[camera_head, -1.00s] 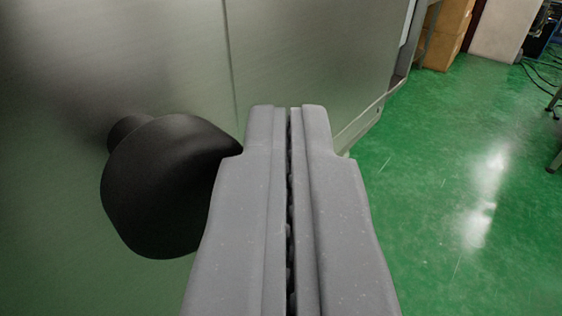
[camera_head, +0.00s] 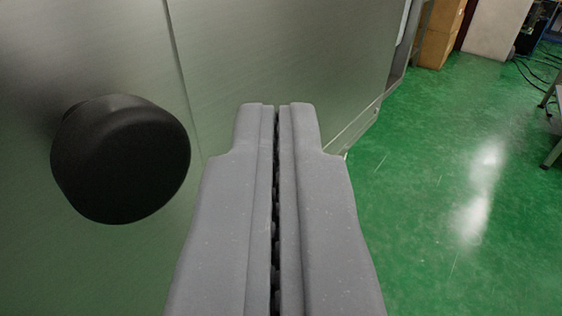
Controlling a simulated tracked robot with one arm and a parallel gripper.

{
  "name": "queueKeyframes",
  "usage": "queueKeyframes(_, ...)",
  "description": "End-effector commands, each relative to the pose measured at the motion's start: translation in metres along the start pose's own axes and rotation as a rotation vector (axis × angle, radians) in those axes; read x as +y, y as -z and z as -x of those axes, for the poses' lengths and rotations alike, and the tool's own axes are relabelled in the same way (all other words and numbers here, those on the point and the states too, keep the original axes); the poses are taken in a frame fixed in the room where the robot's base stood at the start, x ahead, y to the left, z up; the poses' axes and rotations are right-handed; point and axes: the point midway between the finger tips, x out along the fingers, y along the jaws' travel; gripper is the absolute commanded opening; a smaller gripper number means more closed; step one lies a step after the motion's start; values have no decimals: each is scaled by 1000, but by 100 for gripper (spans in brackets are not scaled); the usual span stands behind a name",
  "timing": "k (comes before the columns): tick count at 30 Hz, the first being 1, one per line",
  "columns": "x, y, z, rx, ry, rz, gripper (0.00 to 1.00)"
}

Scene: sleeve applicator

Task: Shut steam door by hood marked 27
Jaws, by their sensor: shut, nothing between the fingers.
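A metal panel (camera_head: 270,55) fills the left and upper part of the view, with a seam running down it left of my gripper's tip. A black round knob (camera_head: 120,158) stands out from the panel on the left. My gripper (camera_head: 277,106) is shut and empty, right of the knob and apart from it in the picture. I cannot tell whether its tips touch the panel. No hood marking 27 shows, and I cannot tell for sure which part of the panel is the steam door.
Green floor (camera_head: 450,210) lies open on the right. Cardboard boxes (camera_head: 440,35) and a white box (camera_head: 497,27) stand at the back. Dark cables (camera_head: 535,70) and a bench leg (camera_head: 552,150) show at the right edge.

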Motion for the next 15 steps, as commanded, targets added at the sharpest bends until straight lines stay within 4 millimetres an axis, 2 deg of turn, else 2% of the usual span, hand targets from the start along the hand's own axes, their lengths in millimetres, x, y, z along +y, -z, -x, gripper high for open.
queueKeyframes(9,50,-3,34,-2,2,1,0)
queueKeyframes(15,77,-3,55,-2,4,-1,0)
